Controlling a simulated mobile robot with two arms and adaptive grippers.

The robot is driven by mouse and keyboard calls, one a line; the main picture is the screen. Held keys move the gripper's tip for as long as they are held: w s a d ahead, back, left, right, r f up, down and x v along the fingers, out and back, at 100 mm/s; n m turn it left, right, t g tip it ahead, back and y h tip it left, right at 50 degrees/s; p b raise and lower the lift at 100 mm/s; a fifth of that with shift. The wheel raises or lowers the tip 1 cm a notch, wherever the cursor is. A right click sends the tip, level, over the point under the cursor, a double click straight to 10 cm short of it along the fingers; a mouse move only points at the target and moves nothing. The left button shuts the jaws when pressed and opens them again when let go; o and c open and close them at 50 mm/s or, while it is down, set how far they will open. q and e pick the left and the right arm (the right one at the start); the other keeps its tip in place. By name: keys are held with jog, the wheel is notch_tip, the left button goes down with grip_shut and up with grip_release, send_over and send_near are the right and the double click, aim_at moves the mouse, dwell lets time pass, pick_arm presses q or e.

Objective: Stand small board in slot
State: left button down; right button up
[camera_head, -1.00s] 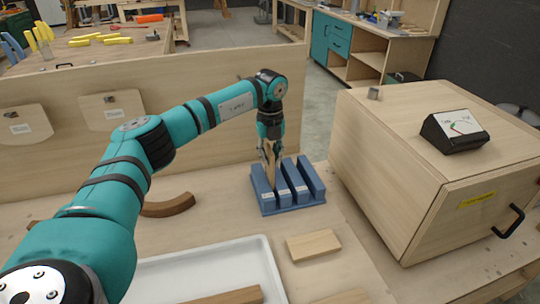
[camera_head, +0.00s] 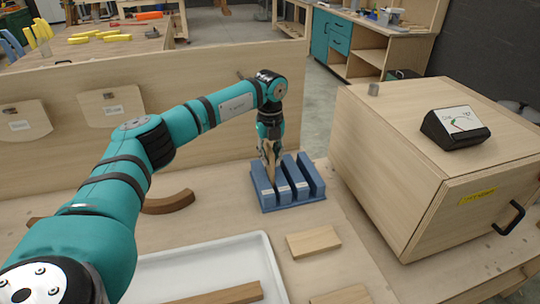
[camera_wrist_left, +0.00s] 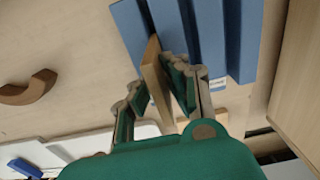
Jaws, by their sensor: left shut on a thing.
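The small wooden board (camera_head: 270,163) is held on edge, slightly tilted in the head view, by my left gripper (camera_head: 270,146). The gripper is shut on it, and its fingers flank the board (camera_wrist_left: 155,85) in the left wrist view. The blue slotted block (camera_head: 290,202) stands on the table under the gripper, with upright walls and slots between them. The board's lower end reaches down among the walls at the block's left side. How deep it sits in the slot cannot be told. My right gripper is in neither view.
A white tray (camera_head: 272,262) with a wooden strip (camera_head: 220,294) lies in front. Flat wooden pieces (camera_head: 313,242) lie to its right. A curved wooden piece (camera_head: 168,203) is left of the block. A wooden cabinet (camera_head: 395,160) stands right; a low panel (camera_head: 200,140) stands behind.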

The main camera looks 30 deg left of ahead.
pick_arm(q)
jog(key=shift+f+b, duration=0.3)
jog(key=shift+f, duration=0.5)
jog(key=c, duration=1.3)
grip_release()
notch_tip(320, 180, up, 12)
jog(key=shift+r, duration=0.1)
